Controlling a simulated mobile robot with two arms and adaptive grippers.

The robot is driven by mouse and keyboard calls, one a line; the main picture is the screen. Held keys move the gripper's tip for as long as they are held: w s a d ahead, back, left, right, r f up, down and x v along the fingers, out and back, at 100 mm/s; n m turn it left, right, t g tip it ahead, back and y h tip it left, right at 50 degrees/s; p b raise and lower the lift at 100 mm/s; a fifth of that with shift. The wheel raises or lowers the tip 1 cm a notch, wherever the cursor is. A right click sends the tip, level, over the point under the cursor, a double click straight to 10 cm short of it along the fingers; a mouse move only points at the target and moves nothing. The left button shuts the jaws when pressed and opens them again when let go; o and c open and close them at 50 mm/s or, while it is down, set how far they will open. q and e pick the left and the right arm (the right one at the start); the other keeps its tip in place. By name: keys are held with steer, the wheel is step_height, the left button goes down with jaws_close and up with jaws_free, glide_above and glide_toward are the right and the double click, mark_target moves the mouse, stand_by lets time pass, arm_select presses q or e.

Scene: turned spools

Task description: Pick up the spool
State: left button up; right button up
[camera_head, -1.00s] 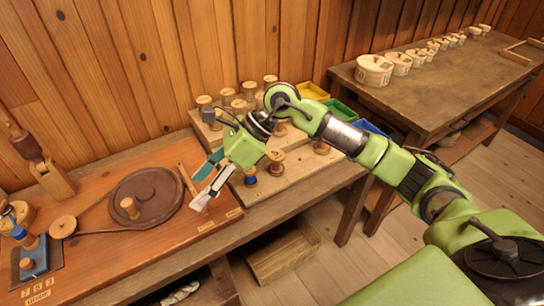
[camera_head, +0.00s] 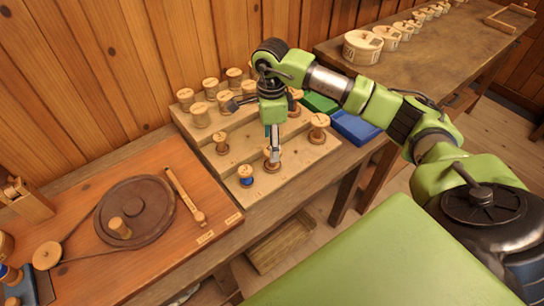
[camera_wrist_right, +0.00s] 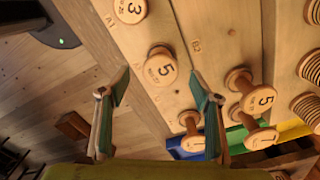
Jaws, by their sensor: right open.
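Wooden spools stand on a stepped wooden rack (camera_head: 215,150). My right gripper (camera_head: 273,143) points down over the rack's front step, right at a spool (camera_head: 272,160) that it partly hides. Nothing is held. A spool with blue thread (camera_head: 245,176) stands to the left on the same step. A larger spool (camera_head: 318,127) stands at its right end. My left gripper is not in view.
Several more spools fill the rack's back steps, close behind the gripper. Green (camera_head: 318,102) and blue (camera_head: 356,127) bins stand right of the rack. A dark round disc (camera_head: 135,212) with a spool on it lies left. Round boxes (camera_head: 362,47) line the far table.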

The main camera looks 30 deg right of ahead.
step_height(320, 180, down, 2)
steer(key=shift+s+f+p, duration=0.15)
steer(key=shift+f+p, duration=0.05)
steer(key=shift+p, duration=0.6)
step_height(320, 180, down, 2)
steer(key=shift+d+f, duration=0.15)
steer(key=shift+f, duration=0.35)
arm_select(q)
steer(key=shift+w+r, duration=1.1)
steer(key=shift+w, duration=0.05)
arm_select(e)
steer(key=c, duration=1.2)
